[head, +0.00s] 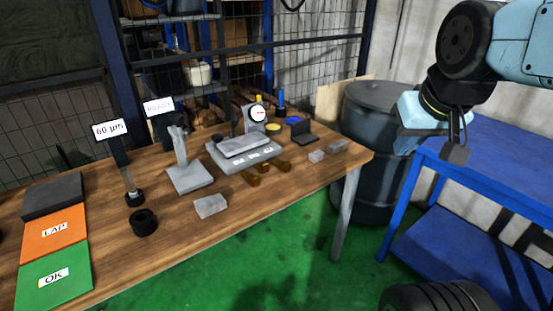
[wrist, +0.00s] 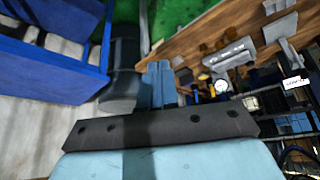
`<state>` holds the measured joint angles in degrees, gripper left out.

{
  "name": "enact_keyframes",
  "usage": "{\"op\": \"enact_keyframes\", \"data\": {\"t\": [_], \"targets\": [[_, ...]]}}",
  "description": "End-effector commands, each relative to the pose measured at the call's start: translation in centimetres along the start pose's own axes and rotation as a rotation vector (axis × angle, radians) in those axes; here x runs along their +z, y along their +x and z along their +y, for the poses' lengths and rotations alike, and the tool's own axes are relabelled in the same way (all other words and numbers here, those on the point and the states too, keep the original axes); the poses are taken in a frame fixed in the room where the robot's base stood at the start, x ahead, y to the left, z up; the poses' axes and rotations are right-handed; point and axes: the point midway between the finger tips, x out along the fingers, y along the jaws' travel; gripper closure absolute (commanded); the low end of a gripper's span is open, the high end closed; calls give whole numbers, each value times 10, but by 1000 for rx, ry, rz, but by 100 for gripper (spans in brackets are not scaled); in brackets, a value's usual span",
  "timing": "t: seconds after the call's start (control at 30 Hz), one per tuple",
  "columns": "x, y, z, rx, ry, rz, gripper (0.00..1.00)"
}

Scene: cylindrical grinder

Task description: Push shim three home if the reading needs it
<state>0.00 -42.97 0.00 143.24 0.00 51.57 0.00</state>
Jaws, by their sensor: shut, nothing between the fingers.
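A grey fixture (head: 244,152) with a block on top stands on the wooden bench in the head view. White labels on its front are too small to read surely. Brown shim tabs (head: 268,172) stick out in front of it; which is shim three and how deep it sits I cannot tell. A small display (head: 109,129) reads "60 µm". A dial gauge (head: 257,114) stands behind the fixture. My gripper (head: 455,152) is far right of the fixture, above the blue table. In the wrist view its fingers (wrist: 160,82) are together and empty.
Green OK (head: 54,276) and orange LAP (head: 54,231) pads lie at the bench's left. A black ring (head: 144,222), a grey stand (head: 189,178) and a loose block (head: 210,206) stand before the fixture.

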Motion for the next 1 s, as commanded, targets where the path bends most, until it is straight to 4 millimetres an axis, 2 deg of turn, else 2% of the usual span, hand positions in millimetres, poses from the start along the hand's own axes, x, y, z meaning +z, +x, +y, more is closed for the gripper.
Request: {"op": "enact_keyframes", "data": {"t": [0.6,0.77,1.0], "targets": [[-4,4,0,9,7,-1,100],[-17,22,1,40,33,0,100],[-46,65,1,95,88,10,100]]}}
